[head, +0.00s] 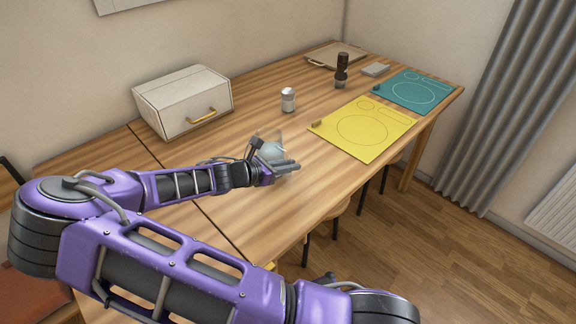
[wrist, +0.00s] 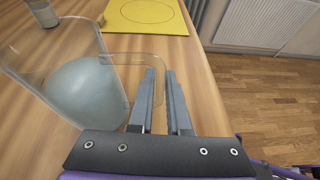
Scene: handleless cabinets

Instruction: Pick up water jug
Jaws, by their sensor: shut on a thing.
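The water jug (wrist: 82,88) is clear glass with pale blue-grey contents at the lower left of the wrist view. In the head view the jug (head: 270,150) stands on the wooden table, partly hidden behind my gripper (head: 286,168). Its clear handle reaches right, toward the fingers. In the wrist view my gripper (wrist: 162,88) has its two grey fingers close together, shut on the jug's handle. The handle's lower part is hidden by the fingers. The jug looks upright; I cannot tell whether its base touches the table.
A white box with a gold handle (head: 184,101) stands behind my arm. A small can (head: 288,100) is behind the jug. The table's front edge is close by.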

